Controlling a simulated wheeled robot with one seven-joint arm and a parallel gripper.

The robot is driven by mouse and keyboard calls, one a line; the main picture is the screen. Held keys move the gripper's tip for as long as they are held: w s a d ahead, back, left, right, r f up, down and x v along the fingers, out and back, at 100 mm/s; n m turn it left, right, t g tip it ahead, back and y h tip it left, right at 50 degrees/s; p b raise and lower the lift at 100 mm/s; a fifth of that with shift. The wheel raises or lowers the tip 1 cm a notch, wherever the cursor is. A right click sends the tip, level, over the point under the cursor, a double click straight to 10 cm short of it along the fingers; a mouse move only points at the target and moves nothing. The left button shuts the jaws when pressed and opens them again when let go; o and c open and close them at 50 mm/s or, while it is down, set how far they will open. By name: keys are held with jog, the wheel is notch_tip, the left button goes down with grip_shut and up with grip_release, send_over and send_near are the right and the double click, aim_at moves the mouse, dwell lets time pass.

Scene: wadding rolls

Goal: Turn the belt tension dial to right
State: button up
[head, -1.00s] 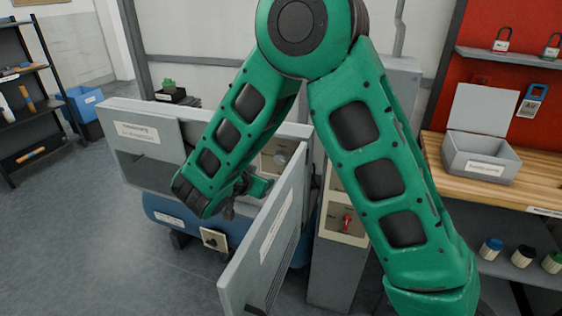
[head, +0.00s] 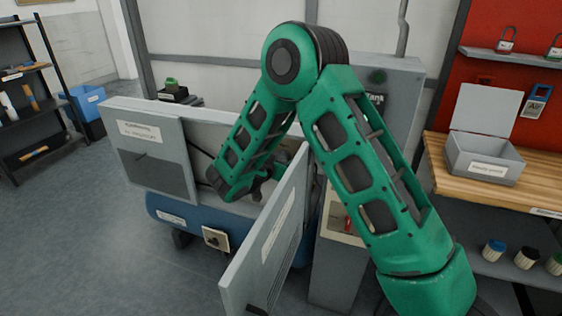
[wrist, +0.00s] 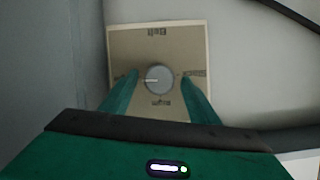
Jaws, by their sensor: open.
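In the wrist view a round grey dial (wrist: 159,80) sits on a square beige plate (wrist: 122,40) with small printed labels around it. A light pointer line on the dial points left. My gripper (wrist: 160,76) is open, its two green fingers on either side of the dial, seemingly not touching it; depth is hard to judge. In the head view my gripper (head: 264,186) reaches into the grey housing (head: 150,158) behind the open door (head: 266,250). My arm hides the dial there.
The open door stands close at the right of my gripper. Below the housing is a blue tank (head: 170,217) with another small dial plate (head: 215,239). A grey cabinet (head: 335,270) stands right of the door. A workbench (head: 460,180) with a grey box (head: 485,158) is farther right.

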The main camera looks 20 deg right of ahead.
jog(key=shift+w+d+f, duration=0.2)
jog(key=shift+w, duration=0.1)
jog(key=shift+c, duration=0.2)
